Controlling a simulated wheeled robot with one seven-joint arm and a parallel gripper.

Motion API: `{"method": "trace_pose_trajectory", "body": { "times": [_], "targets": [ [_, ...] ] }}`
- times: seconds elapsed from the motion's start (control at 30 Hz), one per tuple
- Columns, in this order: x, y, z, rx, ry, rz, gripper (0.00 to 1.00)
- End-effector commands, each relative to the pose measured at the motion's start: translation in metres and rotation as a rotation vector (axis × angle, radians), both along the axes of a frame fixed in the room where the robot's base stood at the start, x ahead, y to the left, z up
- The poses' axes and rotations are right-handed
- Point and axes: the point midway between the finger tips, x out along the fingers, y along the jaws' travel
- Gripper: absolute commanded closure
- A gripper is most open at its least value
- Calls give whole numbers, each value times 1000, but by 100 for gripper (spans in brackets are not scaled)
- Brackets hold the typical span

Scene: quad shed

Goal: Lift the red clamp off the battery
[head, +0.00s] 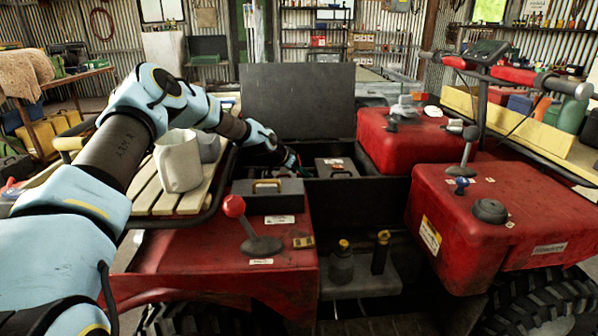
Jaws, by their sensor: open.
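The battery (333,171), a dark grey block with a pale label on top, sits inside the open black box behind the red quad body. My arm reaches from the left over the wooden rack into that box. My gripper (292,160) is small in the view, just left of the battery, with its fingers partly lost against the dark interior. It is open. I cannot clearly make out the red clamp. It is too small, or hidden near my gripper, to tell whether it touches the battery.
The black box's lid (297,104) stands upright behind it. A white mug (178,162) stands on the slatted rack (160,203) under my arm. A red-knobbed lever (236,207) and a grey case (262,198) stand in front. A red tank (490,215) is on the right.

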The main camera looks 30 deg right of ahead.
Motion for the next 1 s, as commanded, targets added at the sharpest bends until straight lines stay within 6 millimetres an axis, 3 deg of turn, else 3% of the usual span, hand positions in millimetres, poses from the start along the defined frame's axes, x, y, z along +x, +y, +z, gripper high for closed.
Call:
{"method": "trace_pose_trajectory", "body": {
  "times": [0.27,0.87,1.0],
  "targets": [
    [0,-1,-1,0,0,0,32],
    [-1,-1,-1,0,1,-2,100],
    [-1,-2,-1,0,2,-3,100]
  ]
}}
